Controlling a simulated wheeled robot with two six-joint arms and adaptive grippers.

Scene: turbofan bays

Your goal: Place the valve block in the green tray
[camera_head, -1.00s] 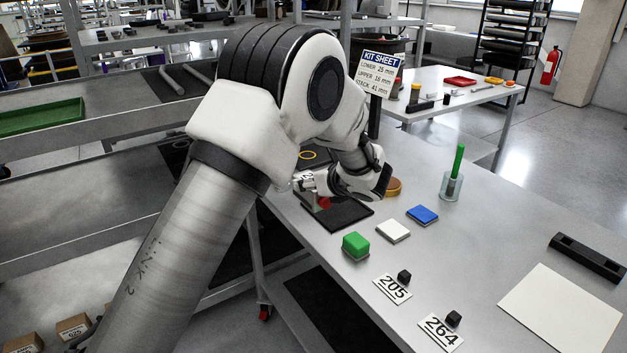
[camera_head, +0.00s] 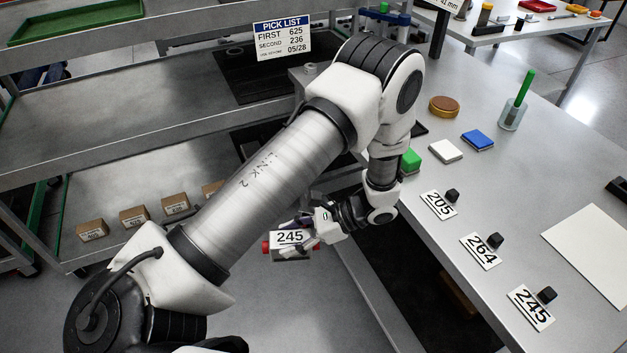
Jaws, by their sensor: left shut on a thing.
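My left gripper (camera_head: 318,230) is shut on the valve block (camera_head: 290,244), a small greyish block with a white 245 label and red parts at its side. It holds the block in the air, left of the workbench's edge and above the gap beside the shelf rack. The fingers partly cover the block's right end. The green tray (camera_head: 75,20) lies on the upper shelf at the top left, far from the gripper, and its visible inside is empty. My right gripper is not in view.
Small cardboard boxes (camera_head: 133,216) stand on the lower shelf. A pick list sign (camera_head: 282,38) stands at the rack's upper shelf edge.

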